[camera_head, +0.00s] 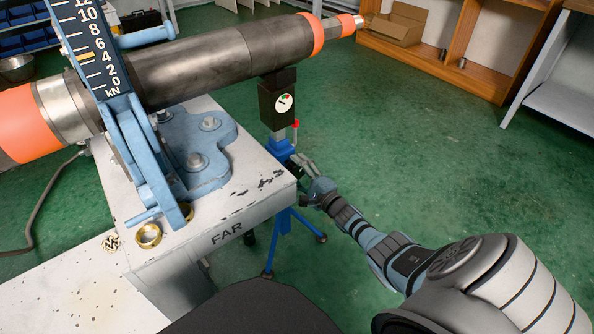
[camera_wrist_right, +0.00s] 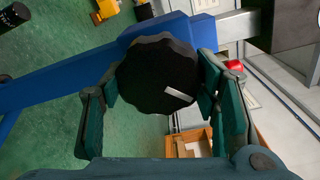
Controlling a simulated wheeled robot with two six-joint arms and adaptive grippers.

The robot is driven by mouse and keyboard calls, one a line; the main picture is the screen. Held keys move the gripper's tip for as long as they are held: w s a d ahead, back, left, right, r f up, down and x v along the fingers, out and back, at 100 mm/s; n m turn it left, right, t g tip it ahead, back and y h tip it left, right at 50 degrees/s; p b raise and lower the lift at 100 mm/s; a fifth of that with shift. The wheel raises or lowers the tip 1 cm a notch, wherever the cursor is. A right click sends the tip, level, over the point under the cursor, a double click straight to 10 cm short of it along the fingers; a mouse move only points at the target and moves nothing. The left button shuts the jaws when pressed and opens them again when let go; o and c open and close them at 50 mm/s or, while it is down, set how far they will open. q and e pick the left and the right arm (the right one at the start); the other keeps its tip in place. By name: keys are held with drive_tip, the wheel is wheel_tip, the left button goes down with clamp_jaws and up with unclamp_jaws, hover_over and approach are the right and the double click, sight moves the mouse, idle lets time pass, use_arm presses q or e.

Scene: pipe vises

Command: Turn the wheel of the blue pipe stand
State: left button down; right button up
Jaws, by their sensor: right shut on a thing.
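The blue pipe stand (camera_head: 281,148) stands on the floor beyond the bench corner, under the grey pipe (camera_head: 225,57). A black block with a small round dial (camera_head: 284,102) sits at its top, touching or close below the pipe. My right gripper (camera_head: 300,163) reaches the stand's post from the right. In the right wrist view the black scalloped wheel (camera_wrist_right: 158,74), with one white mark at its lower right, sits between the fingers of my right gripper (camera_wrist_right: 160,88), which are shut on it. My left gripper does not show in either view.
The white bench (camera_head: 262,190) marked FAR has a corner close to my right gripper. A blue vise (camera_head: 150,150) with a kN scale clamps the pipe. Brass rings (camera_head: 148,236) lie on the bench. A wooden shelf (camera_head: 470,50) stands behind; green floor at right is clear.

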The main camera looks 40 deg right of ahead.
drive_tip(key=shift+m, duration=0.5)
drive_tip(key=o, duration=1.2)
drive_tip(key=shift+s, duration=0.1)
drive_tip(key=s, duration=1.2)
drive_tip(key=shift+a, duration=0.2)
